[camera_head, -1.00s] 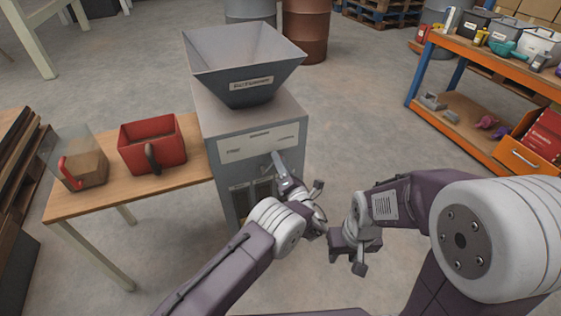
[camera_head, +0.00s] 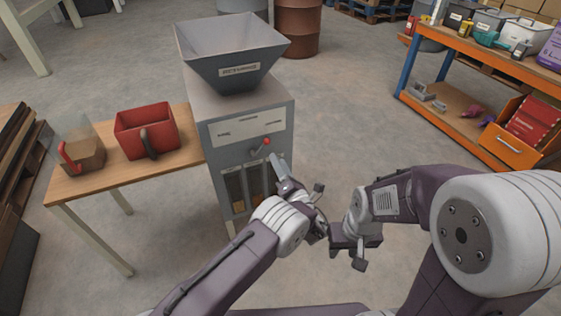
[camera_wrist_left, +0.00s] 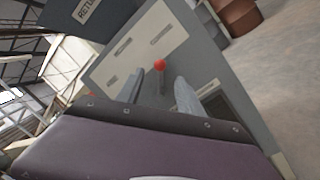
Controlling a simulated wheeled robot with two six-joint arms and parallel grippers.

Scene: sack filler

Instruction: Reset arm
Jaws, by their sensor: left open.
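The grey sack filler (camera_head: 246,108) stands left of centre with a hopper (camera_head: 232,55) on top. On its front, a lever with a red knob (camera_head: 266,141) sticks out below a pale label panel. My left gripper (camera_head: 298,173) is in front of the machine's lower front, open and empty. In the left wrist view, the red knob (camera_wrist_left: 159,65) shows beyond and between the spread fingers (camera_wrist_left: 160,88), seemingly apart from them. My right gripper (camera_head: 350,252) hangs to the right of the left one over bare floor; its finger opening is unclear, and nothing shows in it.
A wooden table (camera_head: 100,190) at left holds a red scoop bin (camera_head: 147,132) and a clear scoop (camera_head: 86,152) with brown contents. An orange and blue shelf (camera_head: 455,110) with goods stands at right. Drums (camera_head: 298,28) stand behind. Floor between machine and shelf is clear.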

